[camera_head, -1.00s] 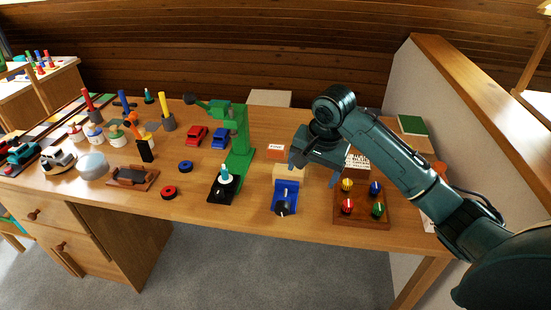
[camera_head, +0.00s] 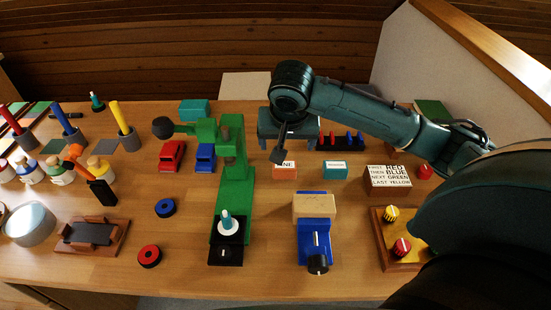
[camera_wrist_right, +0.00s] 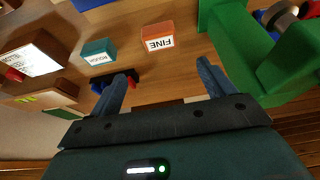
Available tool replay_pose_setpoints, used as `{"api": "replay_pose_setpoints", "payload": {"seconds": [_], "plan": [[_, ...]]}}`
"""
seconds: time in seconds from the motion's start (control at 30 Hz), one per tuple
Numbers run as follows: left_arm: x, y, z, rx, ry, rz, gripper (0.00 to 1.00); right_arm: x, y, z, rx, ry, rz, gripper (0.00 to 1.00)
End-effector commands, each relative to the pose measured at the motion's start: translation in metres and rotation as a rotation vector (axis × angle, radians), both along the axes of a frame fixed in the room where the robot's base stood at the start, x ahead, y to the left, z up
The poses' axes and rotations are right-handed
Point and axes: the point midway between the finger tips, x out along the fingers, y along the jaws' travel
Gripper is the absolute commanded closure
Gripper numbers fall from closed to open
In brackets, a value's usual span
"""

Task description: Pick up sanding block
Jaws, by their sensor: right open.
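Two small sanding blocks lie on the workbench (camera_head: 190,275). The orange-red one, labelled FINE (camera_head: 285,171), also shows in the right wrist view (camera_wrist_right: 158,38). The teal one (camera_head: 335,170) is to its right; its label seems to read ROUGH in the wrist view (camera_wrist_right: 100,52). My right gripper (camera_head: 288,146) is open and empty, just behind and above the FINE block in the head view. In the wrist view its two fingers (camera_wrist_right: 162,85) are spread apart, with the FINE block beyond them and not between them. My left gripper is out of view.
A green press (camera_head: 236,180) stands left of the blocks. A blue vise with a wood piece (camera_head: 314,206) is in front. A lettered sign block (camera_head: 389,176) and a board with coloured knobs (camera_head: 392,262) are to the right. A rack with red and blue pegs (camera_head: 342,141) stands behind.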

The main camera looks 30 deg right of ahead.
Motion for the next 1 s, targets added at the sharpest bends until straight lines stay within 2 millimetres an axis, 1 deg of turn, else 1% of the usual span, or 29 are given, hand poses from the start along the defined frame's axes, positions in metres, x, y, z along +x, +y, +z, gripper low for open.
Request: {"api": "replay_pose_setpoints", "payload": {"seconds": [0.03,0.1,0.2,0.3,0.57,0.8,0.9,1.0], "plan": [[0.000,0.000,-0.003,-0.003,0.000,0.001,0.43,0.002,-0.002,-0.010,0.000,0.004,-0.002,0.18],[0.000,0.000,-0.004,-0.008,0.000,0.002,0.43,0.006,-0.005,-0.024,-0.002,0.006,-0.002,0.18],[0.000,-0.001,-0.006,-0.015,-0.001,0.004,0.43,0.013,-0.009,-0.042,-0.002,0.004,-0.002,0.18],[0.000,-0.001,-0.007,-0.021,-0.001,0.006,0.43,0.018,-0.011,-0.056,-0.001,0.004,-0.001,0.18],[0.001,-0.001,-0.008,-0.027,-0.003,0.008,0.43,0.025,-0.014,-0.074,0.000,0.001,0.000,0.18],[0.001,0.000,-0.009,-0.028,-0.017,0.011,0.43,0.035,-0.018,-0.108,-0.001,0.003,-0.001,0.18],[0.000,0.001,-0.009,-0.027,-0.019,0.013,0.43,0.038,-0.020,-0.115,-0.001,0.001,0.001,0.18],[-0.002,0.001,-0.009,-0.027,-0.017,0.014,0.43,0.039,-0.020,-0.116,0.000,0.000,0.001,0.18]]}}
